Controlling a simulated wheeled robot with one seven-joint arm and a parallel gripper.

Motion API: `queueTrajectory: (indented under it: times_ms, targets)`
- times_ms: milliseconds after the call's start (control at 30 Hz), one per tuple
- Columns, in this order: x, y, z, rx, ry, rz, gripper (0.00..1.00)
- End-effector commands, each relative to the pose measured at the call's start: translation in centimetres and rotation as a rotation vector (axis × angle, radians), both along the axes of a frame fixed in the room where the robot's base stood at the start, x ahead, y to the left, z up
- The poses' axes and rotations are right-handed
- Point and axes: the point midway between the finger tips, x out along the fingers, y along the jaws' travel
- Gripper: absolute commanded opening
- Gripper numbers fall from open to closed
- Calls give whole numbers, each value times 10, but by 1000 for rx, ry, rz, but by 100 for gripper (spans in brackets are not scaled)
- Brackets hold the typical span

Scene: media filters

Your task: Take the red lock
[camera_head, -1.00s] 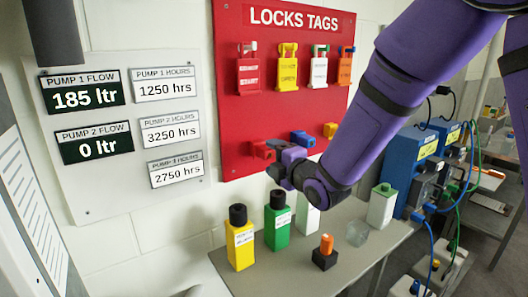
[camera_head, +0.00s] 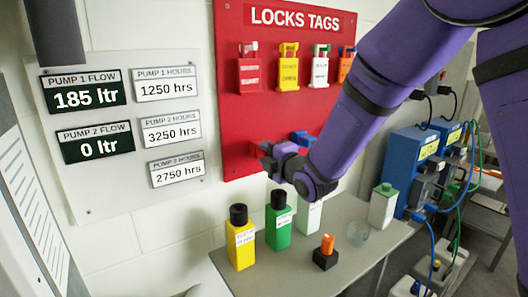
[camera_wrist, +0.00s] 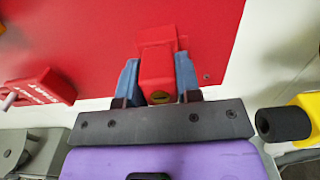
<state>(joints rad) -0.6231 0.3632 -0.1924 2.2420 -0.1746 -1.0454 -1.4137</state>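The red lock (camera_wrist: 158,75) is a small block with a dark keyhole on its near face, against the red board. In the wrist view it lies between the two blue fingers of my gripper (camera_wrist: 157,78), one on each side. The fingers look spread; any small gaps beside the lock are hard to judge. In the head view my gripper (camera_head: 268,158) is at the lower left of the red board (camera_head: 235,110), and its hand and fingers hide most of the lock.
A blue lock (camera_head: 302,138) sits right of my gripper. Red (camera_head: 249,75), yellow (camera_head: 288,75) and white (camera_head: 320,75) tags hang above. Yellow (camera_head: 240,245) and green (camera_head: 279,228) bottles and a black block with an orange top (camera_head: 326,250) stand on the table below.

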Motion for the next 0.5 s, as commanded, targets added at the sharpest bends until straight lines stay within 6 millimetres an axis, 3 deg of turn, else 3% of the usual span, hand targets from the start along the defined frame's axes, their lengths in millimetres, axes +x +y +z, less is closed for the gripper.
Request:
queueTrajectory:
  times_ms: [500]
  targets:
    - [-4, -3, 0, 0, 0, 0, 0]
